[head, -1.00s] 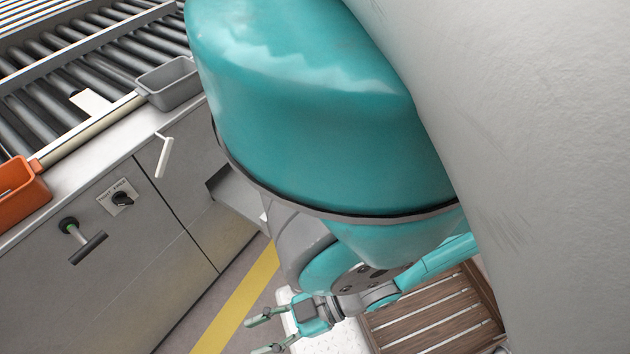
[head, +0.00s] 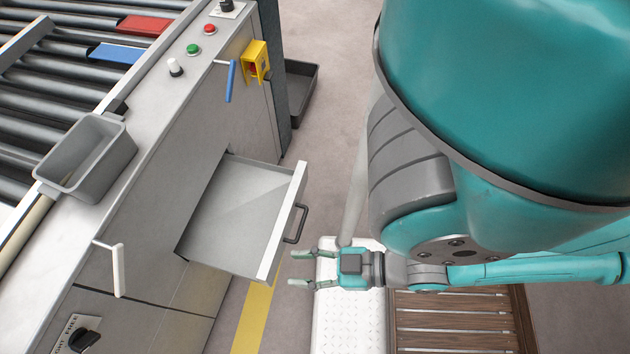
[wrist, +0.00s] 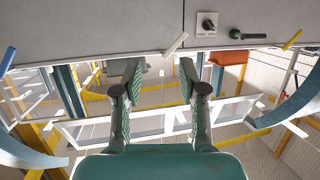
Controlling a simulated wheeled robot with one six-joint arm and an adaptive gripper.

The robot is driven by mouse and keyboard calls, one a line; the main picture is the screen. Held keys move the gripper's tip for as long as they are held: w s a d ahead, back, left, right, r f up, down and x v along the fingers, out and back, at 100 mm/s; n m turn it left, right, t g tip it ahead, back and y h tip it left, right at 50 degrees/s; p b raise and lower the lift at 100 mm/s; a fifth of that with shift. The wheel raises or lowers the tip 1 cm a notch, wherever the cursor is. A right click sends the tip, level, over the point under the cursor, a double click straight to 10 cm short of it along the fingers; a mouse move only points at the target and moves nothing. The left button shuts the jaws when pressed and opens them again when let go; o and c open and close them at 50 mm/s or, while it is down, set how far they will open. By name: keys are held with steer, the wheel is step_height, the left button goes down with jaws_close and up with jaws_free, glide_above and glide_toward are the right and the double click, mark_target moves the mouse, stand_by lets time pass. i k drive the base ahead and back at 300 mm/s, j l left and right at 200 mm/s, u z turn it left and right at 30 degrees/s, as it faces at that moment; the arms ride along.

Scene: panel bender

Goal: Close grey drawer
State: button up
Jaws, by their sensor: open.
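The grey drawer (head: 236,205) stands pulled out of the machine's front panel in the head view. It looks empty, and its front carries a dark bar handle (head: 296,224). My gripper (head: 291,268) is open and empty, just right of and below the handle in the picture, with its fingers pointing left towards the drawer front. A small gap shows between fingertips and drawer front. In the wrist view my two fingers (wrist: 160,75) are spread with nothing between them. I cannot make out the drawer in that view.
A white lever (head: 118,270) and a blue lever (head: 230,82) stick out from the panel on either side of the drawer. A grey bin (head: 88,158) sits on the ledge. A wooden slatted platform (head: 455,322) lies below my arm.

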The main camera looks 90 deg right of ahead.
mark_target(240, 226)
steer(key=k+j+z, duration=0.25)
steer(key=z, duration=0.2)
steer(key=k+j+z, duration=0.1)
steer(key=k+z, duration=0.35)
steer(key=k+j+z, duration=0.1)
steer(key=j, duration=0.2)
steer(key=k, duration=0.05)
